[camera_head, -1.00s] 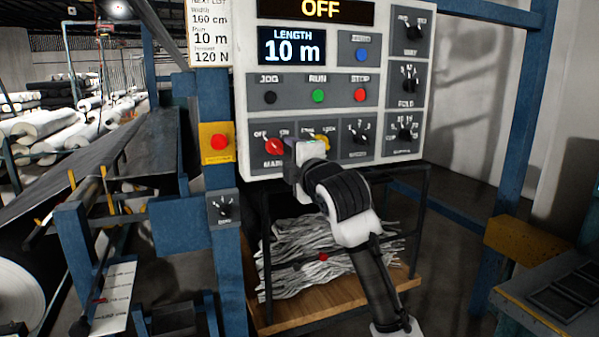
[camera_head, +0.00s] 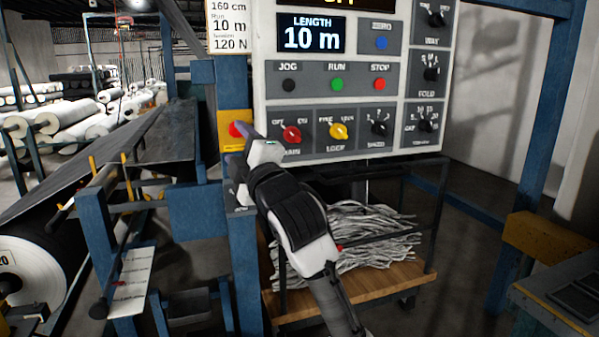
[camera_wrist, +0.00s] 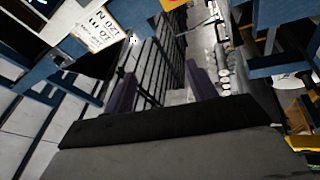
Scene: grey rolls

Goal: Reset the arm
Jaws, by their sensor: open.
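My gripper (camera_head: 246,138) is at the left edge of the white control panel (camera_head: 262,90) in the head view, in front of the blue post. My arm reaches up from the bottom of the head view and covers part of the post and the rack below the panel.
A rack with grey strands (camera_head: 350,235) stands below. A blue frame post (camera_head: 540,120) is at right, a dark inclined conveyor (camera_head: 150,140) at left.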

